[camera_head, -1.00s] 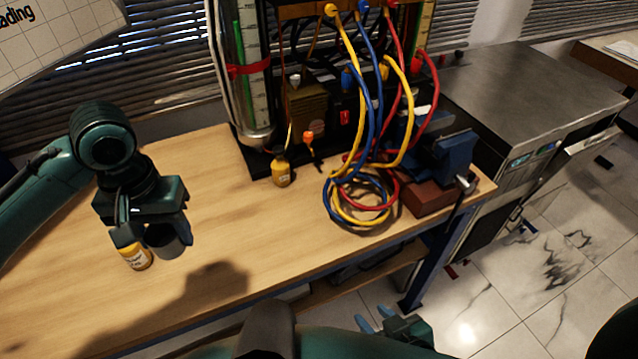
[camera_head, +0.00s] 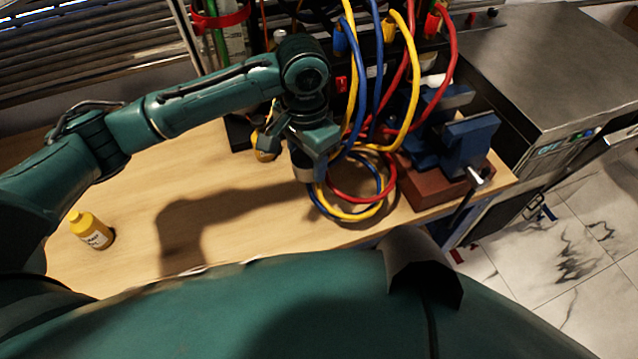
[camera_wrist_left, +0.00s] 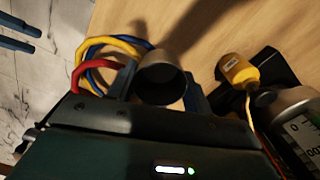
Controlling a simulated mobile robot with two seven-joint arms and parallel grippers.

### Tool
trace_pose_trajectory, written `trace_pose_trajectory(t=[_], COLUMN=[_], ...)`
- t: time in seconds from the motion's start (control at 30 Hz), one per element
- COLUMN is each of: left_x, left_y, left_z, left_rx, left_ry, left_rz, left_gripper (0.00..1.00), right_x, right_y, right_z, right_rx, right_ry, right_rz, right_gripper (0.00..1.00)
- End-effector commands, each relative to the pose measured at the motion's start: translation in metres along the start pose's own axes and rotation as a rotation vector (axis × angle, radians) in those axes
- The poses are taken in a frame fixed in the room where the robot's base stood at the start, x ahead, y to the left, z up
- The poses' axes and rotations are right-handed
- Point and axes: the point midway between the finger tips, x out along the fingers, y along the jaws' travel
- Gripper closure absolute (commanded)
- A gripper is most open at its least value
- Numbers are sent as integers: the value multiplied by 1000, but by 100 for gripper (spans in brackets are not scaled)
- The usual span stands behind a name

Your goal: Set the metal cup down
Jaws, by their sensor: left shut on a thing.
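The metal cup (camera_head: 303,170) is a small grey cylinder between the fingers of my left gripper (camera_head: 312,150), beside the coiled hoses. In the left wrist view the open mouth of the cup (camera_wrist_left: 162,82) faces the camera, and the left gripper (camera_wrist_left: 160,92) is shut on it, a finger on each side. I cannot tell whether its base touches the wooden table (camera_head: 150,200). My right gripper (camera_wrist_left: 22,34) shows only as two blue fingers, apart and empty, at the upper left of the wrist view.
Coiled yellow, blue and red hoses (camera_head: 345,215) lie right by the cup. A blue vise (camera_head: 465,140) stands further right. The table between the bottles is clear.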

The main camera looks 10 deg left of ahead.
Motion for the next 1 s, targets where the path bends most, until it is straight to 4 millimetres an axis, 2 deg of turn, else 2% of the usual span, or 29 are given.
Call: trace_pose_trajectory(t=[0.03,0.27,0.5,0.97,1.0], left_x=[10,35,71,79,79], left_y=[0,0,0,0,0], left_z=[1,1,1,0,0], left_rx=[-1,-1,-2,-1,-1], left_ry=[-3,-2,-1,0,1], left_rz=[1,1,0,0,0], left_gripper=[73,73,73,73,47], right_x=[0,-2,-1,-1,0], right_y=[-1,-4,-4,-3,-2], right_z=[2,6,5,-2,-2], right_rx=[0,4,5,5,6], right_ry=[-1,-9,-2,11,11], right_rz=[-2,-8,-8,-4,-3], right_gripper=[64,64,64,64,64])
